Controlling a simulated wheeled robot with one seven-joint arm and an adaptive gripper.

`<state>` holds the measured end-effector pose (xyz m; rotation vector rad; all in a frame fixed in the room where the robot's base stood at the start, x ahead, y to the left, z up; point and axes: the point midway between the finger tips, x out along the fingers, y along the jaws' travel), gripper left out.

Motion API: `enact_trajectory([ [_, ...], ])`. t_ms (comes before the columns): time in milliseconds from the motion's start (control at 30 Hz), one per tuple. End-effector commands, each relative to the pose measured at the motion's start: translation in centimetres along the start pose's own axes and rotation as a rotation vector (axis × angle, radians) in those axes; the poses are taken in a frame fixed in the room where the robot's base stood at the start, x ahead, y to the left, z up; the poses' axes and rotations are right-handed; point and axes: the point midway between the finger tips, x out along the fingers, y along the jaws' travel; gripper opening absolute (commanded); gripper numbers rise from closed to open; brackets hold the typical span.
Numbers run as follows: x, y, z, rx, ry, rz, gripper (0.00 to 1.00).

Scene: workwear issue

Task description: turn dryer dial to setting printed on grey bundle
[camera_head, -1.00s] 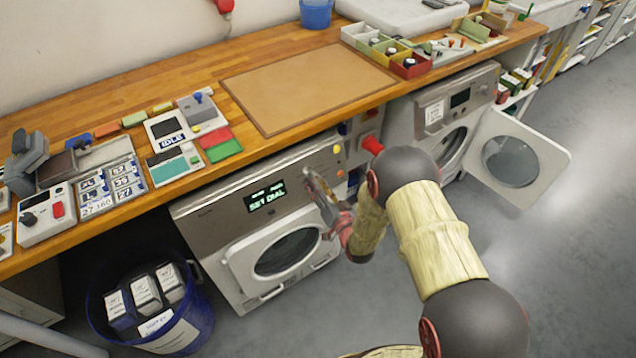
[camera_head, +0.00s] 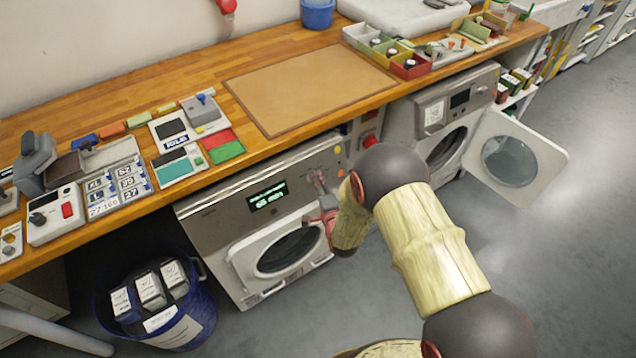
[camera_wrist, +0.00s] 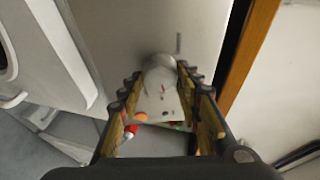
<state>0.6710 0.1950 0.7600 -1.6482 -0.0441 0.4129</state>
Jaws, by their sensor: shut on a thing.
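The dryer (camera_head: 215,222) stands under the counter, its round door closed and its display (camera_head: 267,197) lit with green text too small to read surely.
A second machine (camera_head: 402,115) at right has its door (camera_head: 510,160) swung open. The wooden counter (camera_head: 150,85) holds several devices and a brown mat (camera_head: 308,88). Red and yellow buttons sit near my gripper. The grey floor at right is clear.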

Motion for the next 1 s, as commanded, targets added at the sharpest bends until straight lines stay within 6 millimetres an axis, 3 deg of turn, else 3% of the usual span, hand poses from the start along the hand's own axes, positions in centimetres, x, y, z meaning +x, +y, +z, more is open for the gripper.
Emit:
enact_trajectory([
  [600, -0.03, -0.35, -0.09, 0.553, 0.035, 0.173, 0.09],
  [1000, -0.01, -0.36, -0.15, 0.829, 0.052, 0.261, 0.09],
])
